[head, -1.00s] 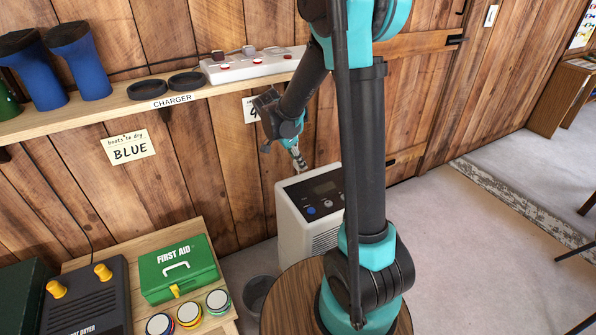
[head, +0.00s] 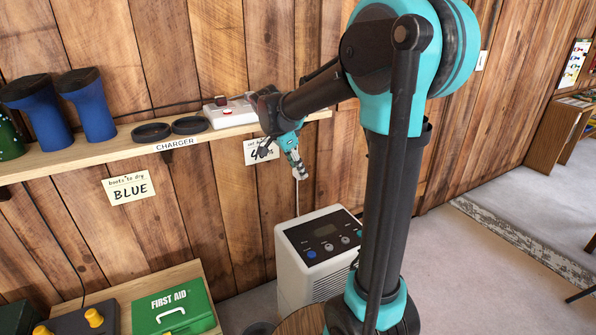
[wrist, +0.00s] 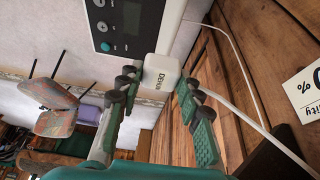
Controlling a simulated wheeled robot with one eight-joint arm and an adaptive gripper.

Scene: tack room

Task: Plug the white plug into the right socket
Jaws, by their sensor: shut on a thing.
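A white cord (wrist: 232,107) shows beside the plug in the wrist view. The white socket strip (head: 230,112) with red switches lies on the shelf, above and left of my gripper. My arm hides its right part, so the right socket cannot be made out.
The white dehumidifier (head: 293,258) stands on the floor below my gripper. The wooden shelf (head: 100,158) also holds blue boots (head: 94,110) and black charger pads (head: 190,125). A green first aid box (head: 172,308) is at lower left. A card (head: 261,149) hangs under the shelf.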

